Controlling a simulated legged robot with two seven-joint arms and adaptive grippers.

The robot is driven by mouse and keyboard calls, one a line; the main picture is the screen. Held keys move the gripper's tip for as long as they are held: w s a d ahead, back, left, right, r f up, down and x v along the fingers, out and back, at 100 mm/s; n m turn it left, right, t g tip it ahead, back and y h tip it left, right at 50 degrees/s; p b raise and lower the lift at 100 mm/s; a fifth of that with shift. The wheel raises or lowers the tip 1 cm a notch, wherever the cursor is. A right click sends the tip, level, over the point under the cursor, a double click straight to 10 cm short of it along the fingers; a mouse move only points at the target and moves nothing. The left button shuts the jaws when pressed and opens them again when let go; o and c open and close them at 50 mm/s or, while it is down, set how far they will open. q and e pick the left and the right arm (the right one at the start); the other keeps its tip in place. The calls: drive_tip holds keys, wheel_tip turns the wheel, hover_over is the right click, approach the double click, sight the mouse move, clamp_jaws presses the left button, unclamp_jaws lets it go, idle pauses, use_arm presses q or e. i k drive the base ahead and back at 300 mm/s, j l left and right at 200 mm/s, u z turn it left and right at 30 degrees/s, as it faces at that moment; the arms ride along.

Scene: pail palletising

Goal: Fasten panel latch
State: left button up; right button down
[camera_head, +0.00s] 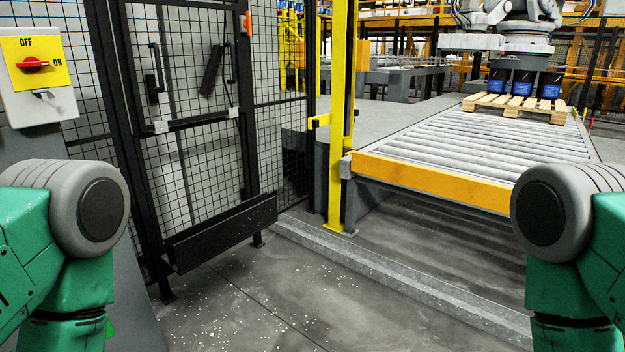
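A white switch panel (47,108) with a yellow face is at the upper left. Its red rotary handle (33,65) lies about level between the printed words OFF and ON. A small pale metal fitting, possibly a latch (46,95), is on the white front below the yellow face; whether it is fastened is too small to tell. My two green and grey arms come in at the lower left and lower right. Only their upper links show, and both grippers are out of view.
A black mesh gate (190,120) with handles stands right of the panel. A yellow post (341,120) and a roller conveyor (470,150) are further right. A pallet (515,107) with blue-labelled pails sits at the conveyor's far end. White specks lie on the open floor (270,300).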

sight(247, 22)
drive_tip(key=i+u, duration=0.1)
drive_tip(key=i, duration=0.5)
drive_tip(key=i+l, duration=0.2)
drive_tip(key=i, duration=0.35)
drive_tip(key=i+l+u, duration=0.15)
drive_tip(key=i, duration=0.4)
drive_tip(key=i+l, duration=0.15)
drive_tip(key=i, duration=0.45)
drive_tip(key=i+l+u, duration=0.25)
drive_tip(key=i+u, duration=0.2)
drive_tip(key=i+l+u, duration=0.95)
drive_tip(key=i+l, duration=0.05)
drive_tip(key=l, duration=0.1)
